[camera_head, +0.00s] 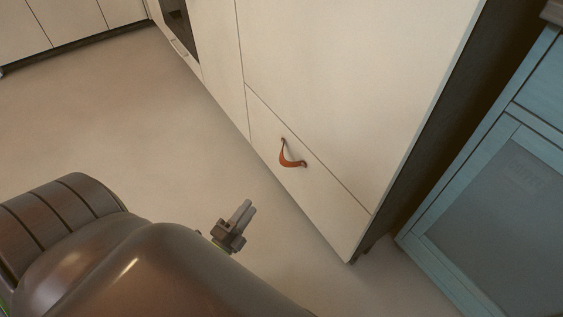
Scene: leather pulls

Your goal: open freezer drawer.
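The freezer drawer (325,205) is the low cream front panel of the tall cabinet, below a slanting seam. Its front looks flush with the panel above, so it is closed. An orange-brown leather pull (290,157) curves out from the drawer front, fixed at two ends. My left gripper (248,208) is above the floor, below and left of the pull in the picture, and apart from it. Its two grey fingers lie close together with nothing seen between them. My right gripper is not in view.
A tall cream door (340,70) stands above the drawer. A teal cabinet (480,210) with a framed front stands at the right, past a dark gap. A dark oven-like front (178,25) is at the top. The beige floor (110,110) on the left is clear.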

